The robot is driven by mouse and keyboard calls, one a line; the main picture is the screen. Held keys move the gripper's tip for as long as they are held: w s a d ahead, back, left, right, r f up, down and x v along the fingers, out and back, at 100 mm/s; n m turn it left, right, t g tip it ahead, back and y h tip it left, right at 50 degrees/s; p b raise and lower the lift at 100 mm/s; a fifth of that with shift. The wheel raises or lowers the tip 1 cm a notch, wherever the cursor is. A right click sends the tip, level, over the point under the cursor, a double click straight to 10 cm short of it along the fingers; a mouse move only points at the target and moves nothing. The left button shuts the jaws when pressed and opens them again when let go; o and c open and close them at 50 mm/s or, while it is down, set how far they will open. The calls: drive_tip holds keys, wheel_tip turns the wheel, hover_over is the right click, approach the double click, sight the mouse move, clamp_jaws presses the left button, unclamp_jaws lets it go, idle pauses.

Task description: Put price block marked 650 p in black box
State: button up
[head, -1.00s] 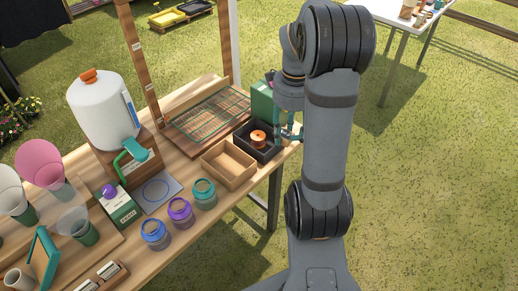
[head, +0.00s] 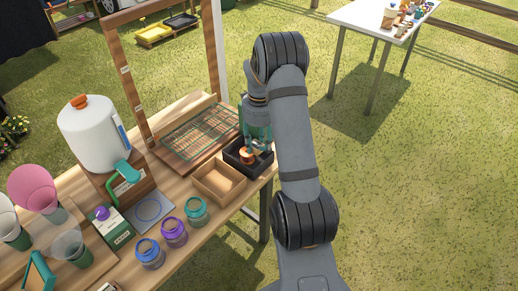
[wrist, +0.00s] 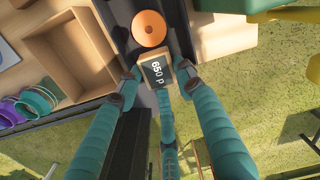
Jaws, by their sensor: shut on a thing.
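The price block marked 650 p (wrist: 157,76) is small, with a dark face, white lettering and a light wooden edge. My gripper (wrist: 160,71) is shut on it, with a teal finger on each side. In the head view my gripper (head: 258,142) is over the right part of the black box (head: 232,160), and the block cannot be made out there. The black box holds an orange spool (head: 247,155). In the wrist view the spool (wrist: 149,28) lies just beyond the block. I cannot tell whether the block touches the box.
An open wooden box (head: 218,183) stands directly left of the black box. A wire rack on a board (head: 200,130) lies behind. Blue, purple and teal jars (head: 173,232) stand at the table's front. A green box is close behind my gripper. Grass lies right of the table edge.

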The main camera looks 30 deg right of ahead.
sight(259, 152)
wheel_tip(259, 152, down, 3)
drive_tip(key=shift+r, duration=0.15)
drive_tip(key=shift+f+b, duration=0.3)
drive_tip(key=shift+f, duration=0.1)
drive_tip(key=shift+f, duration=0.1)
drive_tip(key=o, duration=1.1)
drive_tip(key=shift+r, duration=0.2)
drive_tip(key=shift+r+p, duration=0.25)
drive_tip(key=shift+p, duration=0.1)
wheel_tip(259, 152, up, 12)
drive_tip(key=shift+b, duration=0.45)
